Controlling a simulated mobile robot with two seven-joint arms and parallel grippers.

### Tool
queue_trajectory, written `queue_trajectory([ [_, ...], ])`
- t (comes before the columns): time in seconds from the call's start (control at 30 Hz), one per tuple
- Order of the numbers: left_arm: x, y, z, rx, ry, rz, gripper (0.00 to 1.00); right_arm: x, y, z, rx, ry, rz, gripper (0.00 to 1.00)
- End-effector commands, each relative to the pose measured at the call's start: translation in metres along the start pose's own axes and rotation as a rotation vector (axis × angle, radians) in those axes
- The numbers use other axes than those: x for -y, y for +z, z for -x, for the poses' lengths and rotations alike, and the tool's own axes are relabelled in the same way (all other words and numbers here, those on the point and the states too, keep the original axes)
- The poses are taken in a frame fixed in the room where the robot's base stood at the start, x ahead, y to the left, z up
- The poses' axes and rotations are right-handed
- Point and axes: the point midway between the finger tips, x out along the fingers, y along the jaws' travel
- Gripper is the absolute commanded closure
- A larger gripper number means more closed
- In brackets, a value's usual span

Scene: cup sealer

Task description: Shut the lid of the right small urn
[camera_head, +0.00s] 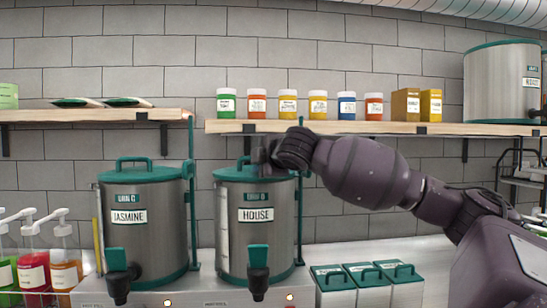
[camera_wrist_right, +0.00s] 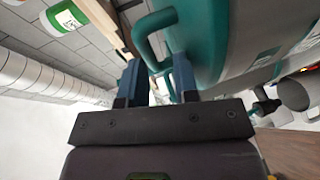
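The right small urn (camera_head: 255,235) is a steel cylinder labelled HOUSE, with a black tap and teal lever low on its front. Its teal lid (camera_head: 235,174) lies across the top and looks about level; my right gripper hides part of it, so I cannot tell whether a small gap remains. My right gripper (camera_head: 268,158) is at the lid's handle, reaching in from the right. In the right wrist view its two blue fingers (camera_wrist_right: 156,82) are apart, with the teal loop handle (camera_wrist_right: 150,38) at and between their tips. My left gripper is out of view.
A matching urn labelled JASMINE (camera_head: 146,235) stands to the left with its lid on. A wall shelf (camera_head: 440,129) with several jars and boxes runs above the HOUSE urn. Several teal-lidded canisters (camera_head: 368,290) stand at lower right. Pump bottles (camera_head: 34,272) stand at far left.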

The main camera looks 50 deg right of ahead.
Motion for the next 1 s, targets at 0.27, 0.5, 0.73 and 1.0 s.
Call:
queue_trajectory([
  [0.27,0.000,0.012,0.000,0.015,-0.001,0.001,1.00,0.003,0.003,0.022,0.006,-0.001,0.002,0.75],
  [0.5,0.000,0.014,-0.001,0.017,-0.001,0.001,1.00,0.000,-0.001,0.037,0.001,0.002,0.003,0.75],
  [0.73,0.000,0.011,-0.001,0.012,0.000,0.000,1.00,-0.001,-0.001,0.048,-0.001,0.004,0.002,0.75],
  [1.0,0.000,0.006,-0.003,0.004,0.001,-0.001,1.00,-0.002,-0.001,0.060,0.000,0.005,0.003,0.75],
])
